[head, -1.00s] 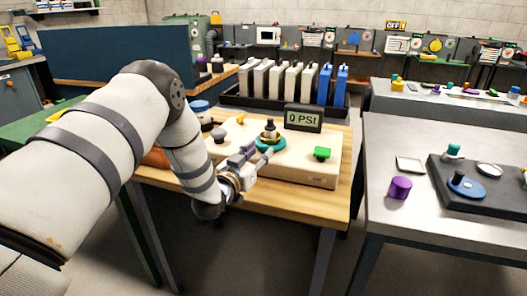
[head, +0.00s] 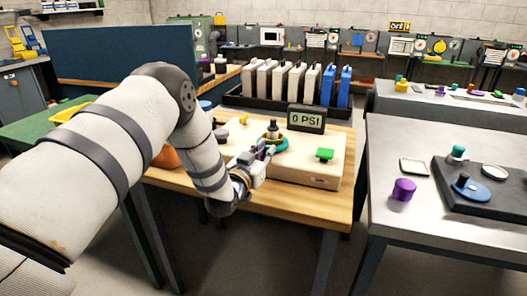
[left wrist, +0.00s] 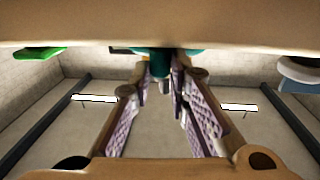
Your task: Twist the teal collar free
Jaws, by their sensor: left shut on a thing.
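The teal collar (head: 281,143) is a ring around the base of a dark and pale fitting (head: 272,129) on top of the cream box (head: 305,173). My left gripper (head: 266,148) is at the collar's near left side, low over the box top. In the left wrist view, its two purple-padded fingers (left wrist: 163,78) are closed on a teal part of the collar (left wrist: 160,62). The fingers hide part of the ring in the head view. My right gripper is in neither view.
A gauge reading "0 PSI" (head: 306,118) stands behind the collar. A green knob (head: 325,154) is to its right and a yellow knob (head: 244,119) to its left. A black rack (head: 255,101) of white and blue blocks stands behind. The wooden table front (head: 290,202) is clear.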

